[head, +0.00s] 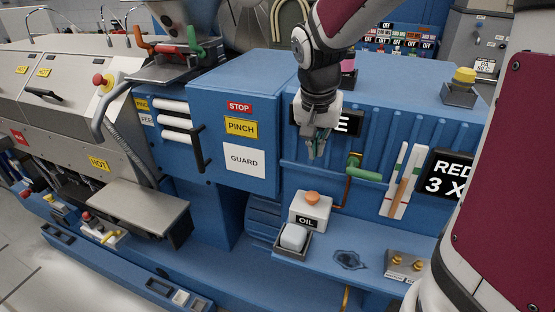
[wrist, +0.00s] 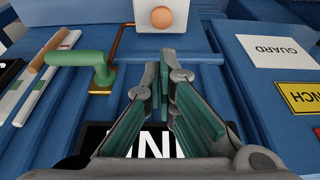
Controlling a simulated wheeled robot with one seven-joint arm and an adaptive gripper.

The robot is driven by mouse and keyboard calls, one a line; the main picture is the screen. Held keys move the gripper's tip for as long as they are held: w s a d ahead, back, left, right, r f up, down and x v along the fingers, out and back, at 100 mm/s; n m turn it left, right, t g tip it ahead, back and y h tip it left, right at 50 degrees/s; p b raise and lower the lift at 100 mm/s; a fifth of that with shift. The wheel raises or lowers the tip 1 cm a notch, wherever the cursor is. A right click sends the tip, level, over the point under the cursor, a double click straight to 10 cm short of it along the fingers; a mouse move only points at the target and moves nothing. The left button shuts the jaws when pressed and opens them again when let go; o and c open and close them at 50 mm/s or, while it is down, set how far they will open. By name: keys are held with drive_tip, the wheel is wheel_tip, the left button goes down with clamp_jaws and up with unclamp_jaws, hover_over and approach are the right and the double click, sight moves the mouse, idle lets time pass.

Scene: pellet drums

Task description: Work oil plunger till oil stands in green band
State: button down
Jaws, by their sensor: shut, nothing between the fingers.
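The white oil box (head: 307,212), labelled OIL, stands on the blue ledge with an orange plunger knob (head: 312,197) on top. In the wrist view the knob (wrist: 161,19) shows at the top centre, beyond my fingertips. My gripper (head: 317,152) is shut and empty, pointing down in front of the blue panel, above the knob and apart from it. Its fingers (wrist: 165,58) are together in the wrist view. A white upright gauge (head: 402,182) on the right holds a brown column, with thin green marking beside it; the exact level against the band is too small to tell.
A green-handled valve (head: 365,168) on a copper pipe juts out right of my gripper. A tray with a pale block (head: 293,238) sits before the oil box. A dark stain (head: 349,260) and a brass-knobbed box (head: 405,264) are on the ledge. The GUARD door (head: 244,160) is left.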

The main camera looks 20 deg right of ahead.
approach(315, 193)
drive_tip(key=x, duration=0.5)
drive_tip(key=shift+w+d+p, duration=0.25)
drive_tip(key=shift+w+p, duration=0.05)
drive_tip(key=shift+p, duration=0.05)
drive_tip(key=shift+f, duration=0.65)
drive_tip(key=shift+w, duration=0.1)
drive_tip(key=shift+f+b, duration=0.7)
drive_tip(key=shift+f, duration=0.25)
drive_tip(key=shift+r, duration=0.1)
drive_tip(key=shift+r, duration=0.15)
drive_tip(key=w+p+v, duration=0.1)
drive_tip(key=p+v, duration=0.1)
drive_tip(key=v, duration=1.1)
drive_tip(key=shift+d+r, duration=0.3)
drive_tip(key=shift+r, duration=0.2)
